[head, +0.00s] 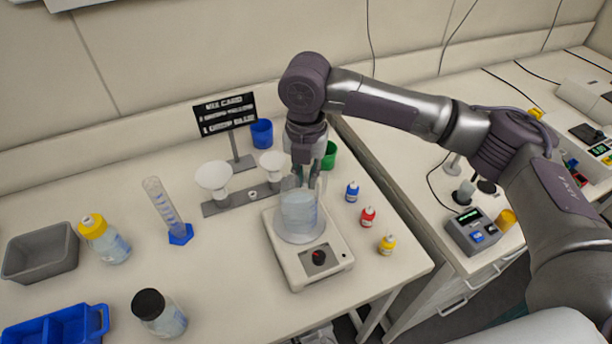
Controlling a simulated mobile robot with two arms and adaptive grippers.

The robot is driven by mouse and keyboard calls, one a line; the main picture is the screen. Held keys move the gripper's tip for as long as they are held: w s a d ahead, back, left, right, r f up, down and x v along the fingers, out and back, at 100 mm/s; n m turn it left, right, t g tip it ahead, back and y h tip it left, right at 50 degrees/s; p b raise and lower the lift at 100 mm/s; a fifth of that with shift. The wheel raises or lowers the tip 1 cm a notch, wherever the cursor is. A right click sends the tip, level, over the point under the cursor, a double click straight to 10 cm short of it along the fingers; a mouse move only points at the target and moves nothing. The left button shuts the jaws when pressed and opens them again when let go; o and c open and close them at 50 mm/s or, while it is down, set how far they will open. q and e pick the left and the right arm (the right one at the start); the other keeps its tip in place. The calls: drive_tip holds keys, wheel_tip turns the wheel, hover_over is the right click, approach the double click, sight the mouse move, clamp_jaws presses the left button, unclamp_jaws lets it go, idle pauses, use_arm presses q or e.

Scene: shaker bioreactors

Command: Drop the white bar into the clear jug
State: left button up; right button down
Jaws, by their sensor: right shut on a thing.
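The clear jug (298,214), with bluish graduations, stands upright on the plate of a white stirrer (318,259) near the middle of the table. My right gripper (305,182) points down directly over the jug's mouth, its fingertips at about the rim. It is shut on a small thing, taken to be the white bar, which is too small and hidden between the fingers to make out. I cannot tell whether the fingertips touch the jug. My left gripper is out of view.
A rack with white funnels (214,178) and a sign (225,115) stand behind left. Blue (352,191), red (368,216) and yellow (387,244) dropper bottles stand close to the right. A graduated cylinder (166,208) stands left. The table front between black-capped bottle (160,314) and stirrer is clear.

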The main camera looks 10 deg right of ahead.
sight(306, 181)
drive_tip(key=shift+f, duration=0.4)
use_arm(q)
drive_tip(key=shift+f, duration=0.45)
use_arm(e)
drive_tip(key=c, duration=1.1)
unclamp_jaws()
wheel_tip(306, 181, up, 12)
drive_tip(key=shift+r, duration=0.1)
